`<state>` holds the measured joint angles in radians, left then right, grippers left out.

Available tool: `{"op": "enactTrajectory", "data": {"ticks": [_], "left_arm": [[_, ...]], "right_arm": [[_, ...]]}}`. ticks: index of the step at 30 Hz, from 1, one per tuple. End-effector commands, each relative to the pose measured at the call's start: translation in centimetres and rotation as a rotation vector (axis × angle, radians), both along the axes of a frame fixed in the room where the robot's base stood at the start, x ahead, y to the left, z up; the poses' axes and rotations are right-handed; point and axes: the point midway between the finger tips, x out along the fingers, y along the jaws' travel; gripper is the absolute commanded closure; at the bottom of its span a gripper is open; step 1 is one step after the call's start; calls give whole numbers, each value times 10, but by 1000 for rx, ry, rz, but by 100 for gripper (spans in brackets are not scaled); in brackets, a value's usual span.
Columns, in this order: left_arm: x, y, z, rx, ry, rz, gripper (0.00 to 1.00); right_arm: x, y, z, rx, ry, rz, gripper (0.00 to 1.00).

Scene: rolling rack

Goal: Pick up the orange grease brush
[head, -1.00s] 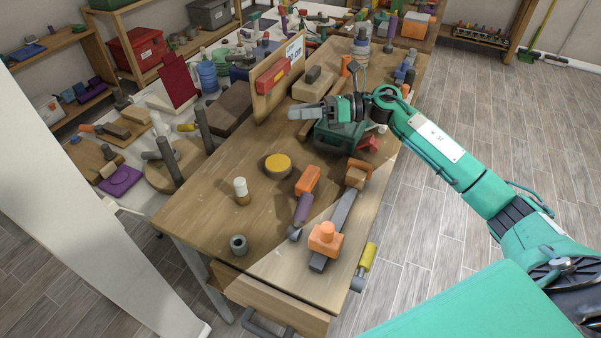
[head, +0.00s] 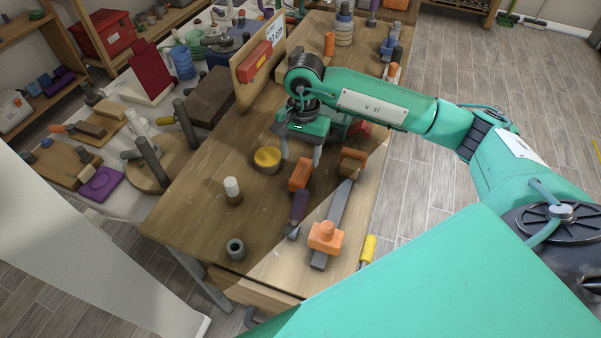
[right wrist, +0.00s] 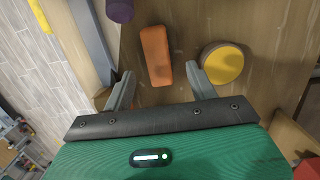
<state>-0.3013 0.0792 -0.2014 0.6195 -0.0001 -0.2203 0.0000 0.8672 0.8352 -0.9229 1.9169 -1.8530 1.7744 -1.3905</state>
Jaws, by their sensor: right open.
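An orange block-shaped piece (head: 300,174), which looks like the grease brush, lies on the wooden bench (head: 195,205) just in front of my right gripper. It also shows in the right wrist view (right wrist: 157,55), lying lengthwise just beyond the gap between the fingers. My right gripper (head: 301,152) points down, open and empty; its two grey fingers show in the right wrist view (right wrist: 160,80) apart from the orange piece. Bristles cannot be made out. My left gripper is not in view.
A yellow-topped round tin (head: 267,157) sits close left of the fingers. A grey bar with an orange knobbed block (head: 325,238) lies to the right. A white-topped cylinder (head: 232,187) stands left.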

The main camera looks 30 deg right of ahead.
Motion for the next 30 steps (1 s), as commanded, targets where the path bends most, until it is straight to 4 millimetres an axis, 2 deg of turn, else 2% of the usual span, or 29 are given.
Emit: {"op": "enactTrajectory", "data": {"ticks": [3,10,14,18,22,30], "left_arm": [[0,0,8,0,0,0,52],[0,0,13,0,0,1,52],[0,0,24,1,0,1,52],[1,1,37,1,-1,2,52],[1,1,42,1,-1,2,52],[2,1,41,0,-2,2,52]], "right_arm": [[-3,2,-18,0,4,-1,42],[-3,3,-34,1,2,-2,42],[-6,3,-44,1,4,-2,42],[-9,2,-62,2,5,-2,42],[-9,4,-79,2,4,-3,42],[-9,4,-85,1,0,-1,42]]}}
